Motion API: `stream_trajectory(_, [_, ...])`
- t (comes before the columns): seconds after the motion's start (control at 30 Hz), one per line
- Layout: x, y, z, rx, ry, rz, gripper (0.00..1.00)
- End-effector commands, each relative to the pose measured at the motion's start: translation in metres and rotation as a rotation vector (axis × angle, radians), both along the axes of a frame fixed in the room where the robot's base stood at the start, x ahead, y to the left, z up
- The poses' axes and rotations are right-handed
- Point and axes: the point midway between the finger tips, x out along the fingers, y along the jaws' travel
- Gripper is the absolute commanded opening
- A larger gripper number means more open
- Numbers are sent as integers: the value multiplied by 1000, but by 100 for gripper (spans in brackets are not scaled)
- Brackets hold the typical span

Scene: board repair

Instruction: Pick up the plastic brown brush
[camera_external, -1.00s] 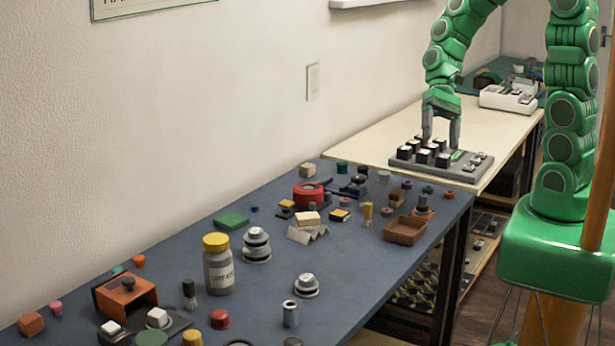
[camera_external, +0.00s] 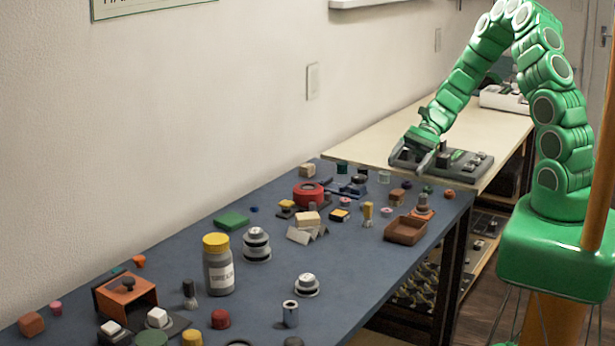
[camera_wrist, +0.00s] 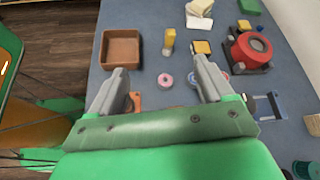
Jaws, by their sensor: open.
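A small dark brush-shaped piece (camera_external: 190,293) stands on the blue table, left of the grey bottle. Its handle looks dark brown or black and its lower part pale. A yellow brush-like piece (camera_external: 367,213) stands farther right; it also shows in the wrist view (camera_wrist: 169,41). I cannot tell for sure which is the brown brush.
A grey bottle with a yellow lid (camera_external: 219,265) stands close right of the dark piece. An orange box (camera_external: 127,298) stands left of it. A brown tray (camera_external: 405,230) and a red round part (camera_external: 308,194) lie nearer my gripper. The table's middle has free room.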

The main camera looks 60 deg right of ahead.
Motion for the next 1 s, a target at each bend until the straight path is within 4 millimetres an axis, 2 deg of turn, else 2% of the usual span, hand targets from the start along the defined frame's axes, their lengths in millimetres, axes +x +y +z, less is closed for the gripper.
stream_trajectory(0.3, [15,-47,-58,103,134,-247,80])
stream_trajectory(0.53, [17,-68,-85,141,193,-355,80])
stream_trajectory(0.73, [18,-70,-92,149,207,-379,80])
stream_trajectory(1.0, [25,-51,-100,148,206,-375,80])
